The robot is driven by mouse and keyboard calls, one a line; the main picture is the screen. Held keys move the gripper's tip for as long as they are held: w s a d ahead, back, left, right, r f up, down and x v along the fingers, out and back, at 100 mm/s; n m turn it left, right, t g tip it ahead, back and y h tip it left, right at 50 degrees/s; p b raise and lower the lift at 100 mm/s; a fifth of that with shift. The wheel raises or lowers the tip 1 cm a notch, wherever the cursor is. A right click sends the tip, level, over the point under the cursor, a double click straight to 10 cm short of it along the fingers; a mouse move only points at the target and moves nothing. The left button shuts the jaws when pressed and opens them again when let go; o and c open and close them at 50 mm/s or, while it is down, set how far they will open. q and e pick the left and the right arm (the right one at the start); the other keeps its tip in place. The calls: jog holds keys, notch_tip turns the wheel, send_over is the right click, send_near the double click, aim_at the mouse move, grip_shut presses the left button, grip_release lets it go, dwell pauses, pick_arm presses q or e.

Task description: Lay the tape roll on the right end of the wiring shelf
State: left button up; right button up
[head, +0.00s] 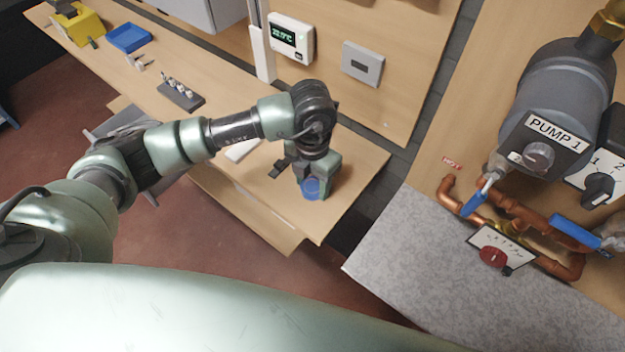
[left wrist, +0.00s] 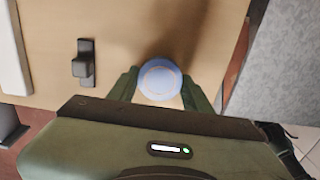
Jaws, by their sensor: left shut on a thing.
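The tape roll (head: 312,188) is blue and round. My left gripper (head: 318,182) is shut on it, pointing down at the right end of the wooden wiring shelf (head: 362,168). In the left wrist view the roll (left wrist: 160,80) shows its round face between the two green fingers of the left gripper (left wrist: 160,90), with the wooden surface behind it. The roll is low over the shelf or touching it; I cannot tell which. The fingers hide part of its sides. My right gripper is not in view.
A small black fitting (head: 279,168) lies just left of the roll. Farther left are a dark block with several cylinders (head: 180,94), a blue tray (head: 129,38) and a yellow box (head: 78,26). A speckled grey counter (head: 410,265) with copper pipes stands right, past a gap.

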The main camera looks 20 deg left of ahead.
aim_at(312, 189)
pick_arm(q)
jog(key=shift+f, duration=0.15)
jog(key=o, duration=1.1)
jog(key=shift+c, duration=0.2)
jog(key=shift+o, duration=1.4)
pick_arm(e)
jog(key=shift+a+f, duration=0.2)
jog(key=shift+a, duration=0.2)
pick_arm(q)
jog(key=shift+r, duration=0.45)
notch_tip(312, 189, up, 12)
jog(key=b, duration=0.3)
jog(key=shift+f, duration=0.25)
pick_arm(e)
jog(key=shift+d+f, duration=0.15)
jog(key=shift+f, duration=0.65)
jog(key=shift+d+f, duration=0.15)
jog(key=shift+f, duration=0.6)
